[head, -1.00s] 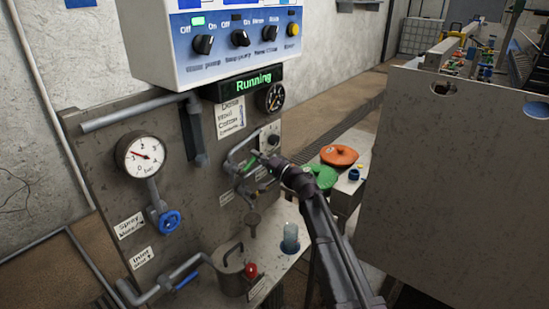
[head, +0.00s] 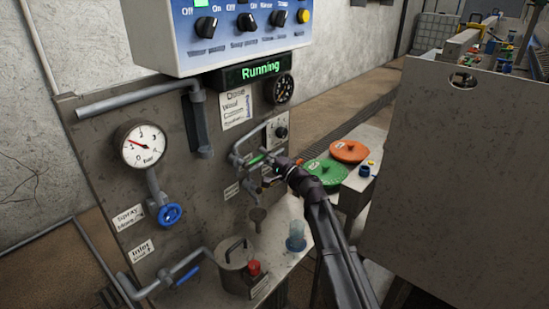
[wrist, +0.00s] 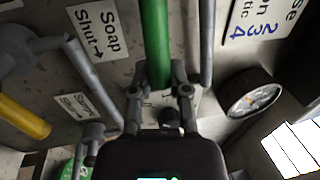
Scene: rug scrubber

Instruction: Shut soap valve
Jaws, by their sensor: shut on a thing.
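The soap valve's green lever (wrist: 156,40) runs up the middle of the wrist view, beside a label reading "Soap Shut" with an arrow (wrist: 95,30). My gripper (wrist: 160,92) is shut on the lever's near end, one finger on each side. In the head view the green lever (head: 257,160) is small, by the grey pipes on the panel. There my gripper (head: 275,161) meets it from the right, and my arm hides part of the fittings.
A yellow lever (wrist: 24,117) and a dial (wrist: 255,93) flank the grip. Below are a clear cup (head: 296,237) and a metal pot (head: 236,256). Green (head: 323,173) and orange (head: 349,151) lids lie to the right. A control box (head: 220,40) overhangs the panel (head: 95,150).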

